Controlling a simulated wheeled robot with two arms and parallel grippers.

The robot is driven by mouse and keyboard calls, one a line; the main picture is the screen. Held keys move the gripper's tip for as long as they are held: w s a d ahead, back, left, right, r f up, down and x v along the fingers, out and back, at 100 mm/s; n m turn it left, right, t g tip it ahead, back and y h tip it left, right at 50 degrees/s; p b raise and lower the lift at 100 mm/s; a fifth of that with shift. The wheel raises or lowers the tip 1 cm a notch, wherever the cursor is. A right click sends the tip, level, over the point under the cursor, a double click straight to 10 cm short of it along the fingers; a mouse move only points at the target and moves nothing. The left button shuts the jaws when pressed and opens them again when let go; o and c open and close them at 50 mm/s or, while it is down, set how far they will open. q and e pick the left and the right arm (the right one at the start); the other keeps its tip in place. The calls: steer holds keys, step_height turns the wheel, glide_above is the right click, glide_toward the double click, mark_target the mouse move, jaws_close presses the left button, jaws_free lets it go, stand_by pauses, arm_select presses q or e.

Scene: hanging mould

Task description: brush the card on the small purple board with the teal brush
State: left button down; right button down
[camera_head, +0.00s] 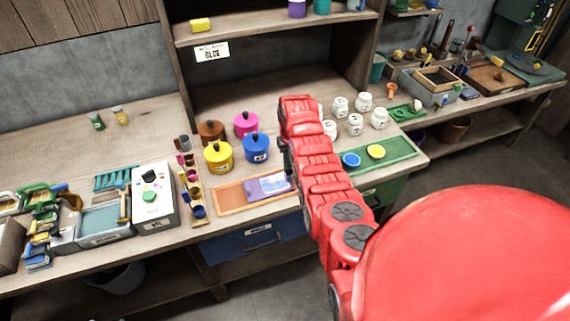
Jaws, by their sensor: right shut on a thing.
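The small purple board (268,187) lies in the right part of a shallow orange tray (231,199) on the bench. A paler patch on the board may be the card, but it is too small to tell. My right gripper (285,148) is just above and behind the board's right end, at the end of my red arm. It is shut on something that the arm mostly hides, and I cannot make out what. I cannot pick out the teal brush for certain. My left gripper is not in view.
Lidded pots, brown, pink, yellow and blue (256,148), stand behind the tray. A rack of small cups (191,180) is left of it. A green tray (387,156) with blue and yellow discs and several white jars (355,124) are right of my arm.

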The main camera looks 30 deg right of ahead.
steer(key=shift+s+a+p, duration=0.2)
steer(key=shift+s+p, duration=0.2)
steer(key=shift+s, duration=0.05)
steer(key=shift+a, duration=0.1)
steer(key=w+a+b, duration=0.1)
steer(key=w+a, duration=0.1)
steer(key=a, duration=0.8)
steer(key=shift+w+b, duration=0.25)
steer(key=shift+b, duration=0.1)
steer(key=shift+d+r, duration=0.1)
steer(key=shift+r, duration=0.05)
step_height(320, 180, up, 6)
steer(key=shift+f+p, duration=0.1)
steer(key=shift+p, duration=0.3)
